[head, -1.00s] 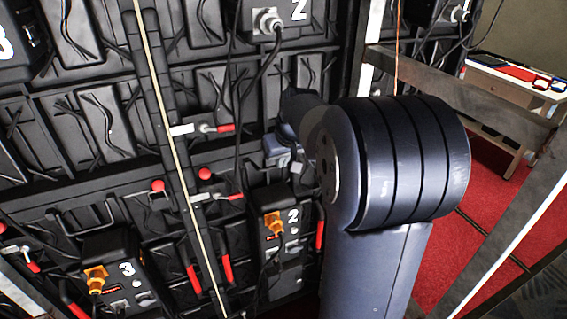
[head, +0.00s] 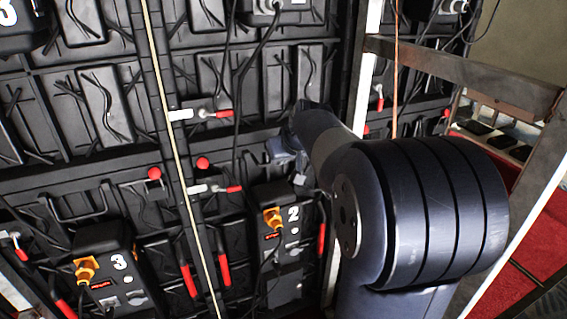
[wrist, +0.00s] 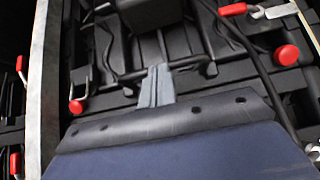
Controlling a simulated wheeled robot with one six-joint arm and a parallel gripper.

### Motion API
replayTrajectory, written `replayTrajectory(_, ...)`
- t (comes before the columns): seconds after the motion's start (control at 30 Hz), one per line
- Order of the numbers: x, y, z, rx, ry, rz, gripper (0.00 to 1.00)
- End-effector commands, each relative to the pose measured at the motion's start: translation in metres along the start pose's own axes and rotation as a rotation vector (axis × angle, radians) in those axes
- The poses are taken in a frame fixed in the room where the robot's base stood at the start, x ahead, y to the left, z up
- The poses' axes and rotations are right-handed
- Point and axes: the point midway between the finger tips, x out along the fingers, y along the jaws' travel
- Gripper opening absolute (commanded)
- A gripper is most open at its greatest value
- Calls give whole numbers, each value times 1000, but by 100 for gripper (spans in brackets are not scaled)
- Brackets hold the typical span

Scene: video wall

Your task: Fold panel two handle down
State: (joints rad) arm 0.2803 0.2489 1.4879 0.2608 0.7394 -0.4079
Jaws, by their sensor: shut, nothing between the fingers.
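Panel two's back, with a black box marked 2 (head: 285,225), is in the middle of the head view. My gripper (head: 281,152) is just above that box, close to the panel and partly hidden by my arm. In the wrist view my gripper (wrist: 158,72) is shut and empty, its grey fingers pointing at the panel. A thin dark bar handle (wrist: 190,64) crosses by the fingertips, below a black box (wrist: 148,10). I cannot tell whether the fingers touch it. In the head view the handle is not clearly visible near my gripper.
Panel three's box (head: 103,262) and its bar handle (head: 75,205) are at left. Red-tipped latches (head: 208,113) and hanging cables line the panel seam. A metal frame post (head: 530,165) stands at right, near my arm. Red knobs (wrist: 286,55) flank the fingers.

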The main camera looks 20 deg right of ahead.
Motion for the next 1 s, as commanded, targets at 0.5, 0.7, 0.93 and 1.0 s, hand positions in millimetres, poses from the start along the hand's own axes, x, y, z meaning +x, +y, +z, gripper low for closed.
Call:
replayTrajectory(0.5,25,0,22,1,258,0,0)
replayTrajectory(0.7,31,0,28,1,355,1,0)
replayTrajectory(0.93,39,0,32,1,470,0,0)
replayTrajectory(1.0,41,0,32,-1,473,0,0)
